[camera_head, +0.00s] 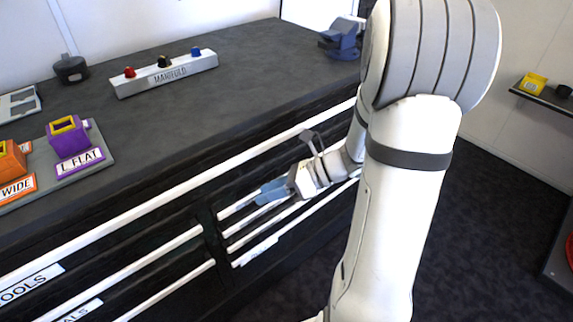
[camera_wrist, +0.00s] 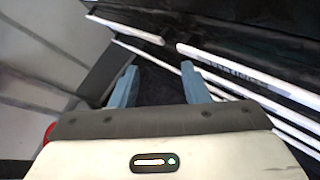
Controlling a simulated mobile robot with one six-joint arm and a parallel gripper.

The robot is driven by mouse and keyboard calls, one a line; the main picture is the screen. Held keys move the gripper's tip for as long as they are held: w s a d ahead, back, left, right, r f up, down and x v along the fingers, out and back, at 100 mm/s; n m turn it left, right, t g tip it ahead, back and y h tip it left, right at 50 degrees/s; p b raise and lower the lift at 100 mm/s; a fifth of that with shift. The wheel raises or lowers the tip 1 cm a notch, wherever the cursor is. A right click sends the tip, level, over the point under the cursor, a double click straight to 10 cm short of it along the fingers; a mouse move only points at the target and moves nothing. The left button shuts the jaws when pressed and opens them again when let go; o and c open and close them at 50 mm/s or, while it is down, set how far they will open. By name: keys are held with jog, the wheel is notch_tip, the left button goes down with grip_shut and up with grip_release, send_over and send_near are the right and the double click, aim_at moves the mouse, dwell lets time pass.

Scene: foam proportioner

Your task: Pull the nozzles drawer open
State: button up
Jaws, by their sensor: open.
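The drawer front below the bench top has long white handle bars. The right column has several bars, including an upper bar (camera_head: 238,206) beside my fingers. A label in the wrist view (camera_wrist: 240,76) is too blurred to read, so I cannot tell which drawer is the nozzles one. My gripper (camera_head: 264,192) is open, with its blue fingers close to the right column's upper bars. In the wrist view my gripper (camera_wrist: 160,86) has its two fingers apart with nothing seen between them. I cannot tell whether they touch a bar. The drawers appear closed.
The dark bench top (camera_head: 240,100) bears a manifold block (camera_head: 165,75), a purple flat nozzle (camera_head: 69,138), an orange wide nozzle (camera_head: 12,160) and a blue vise (camera_head: 341,40). Left-column drawers carry labels, one reading partly "OOLS" (camera_head: 30,285). Dark floor (camera_head: 500,220) is clear at right.

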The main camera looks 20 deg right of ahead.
jog(key=w+d+f+m+t+h+b, duration=0.25)
jog(key=d+f+m+t, duration=0.25)
jog(key=d+f+m, duration=0.25)
jog(key=w+d+f+m+t+h+b, duration=0.2)
jog(key=w+d+f+m+t+b, duration=0.2)
jog(key=d+f+m, duration=0.3)
jog(key=w+d+f+m+t+h+b, duration=0.25)
jog(key=d+f+m+t, duration=0.3)
jog(key=m, duration=0.35)
jog(key=shift+g+y, duration=0.3)
jog(key=shift+g, duration=0.15)
jog(key=x, duration=0.2)
jog(key=b+x, duration=0.1)
jog(key=x, duration=0.2)
jog(key=b+x, duration=0.1)
jog(key=x, duration=0.1)
jog(key=shift+w+d+r, duration=0.15)
jog(key=shift+w+d, duration=0.15)
jog(key=shift+w, duration=0.1)
grip_shut()
